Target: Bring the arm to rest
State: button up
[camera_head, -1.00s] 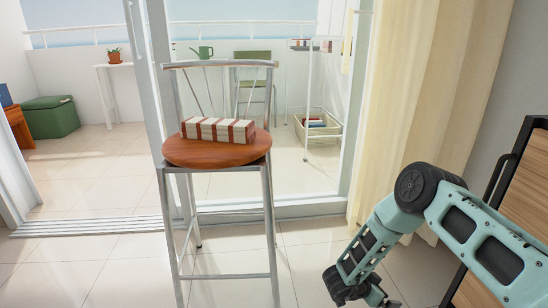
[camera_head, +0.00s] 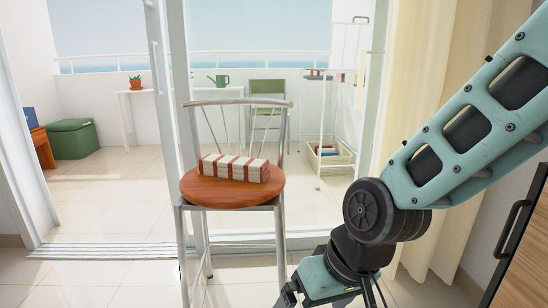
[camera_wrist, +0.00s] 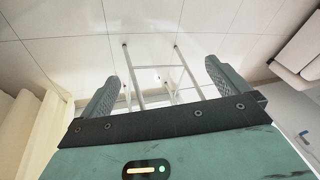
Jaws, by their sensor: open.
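My arm, in teal and black, comes in from the right in the head view, with its elbow joint in front of the curtain and its lower part bent down to the bottom edge. The fingers of my gripper are cut off below the head view. In the wrist view my gripper (camera_wrist: 163,85) shows its two dark grey fingers wide apart. Nothing is between them; the metal legs of the bar stool (camera_wrist: 135,75) show beyond, over pale floor tiles.
The bar stool with a wooden seat (camera_head: 205,195) stands left of my arm and bears a red and white striped box (camera_head: 235,169). A wooden cabinet (camera_head: 525,240) is close at the right. Behind are a cream curtain (camera_head: 415,90) and the open balcony doorway.

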jog(key=s+d+r+n+g+h+p, duration=0.25)
jog(key=s+d+r, duration=0.25)
jog(key=s+d, duration=0.5)
notch_tip(320, 180, up, 37)
jog(key=s+a+p, duration=0.1)
jog(key=a+p, duration=0.1)
jog(key=p, duration=3.4)
jog(key=shift+s+f+t, duration=0.15)
jog(key=shift+t, duration=0.3)
jog(key=shift+n+h, duration=0.25)
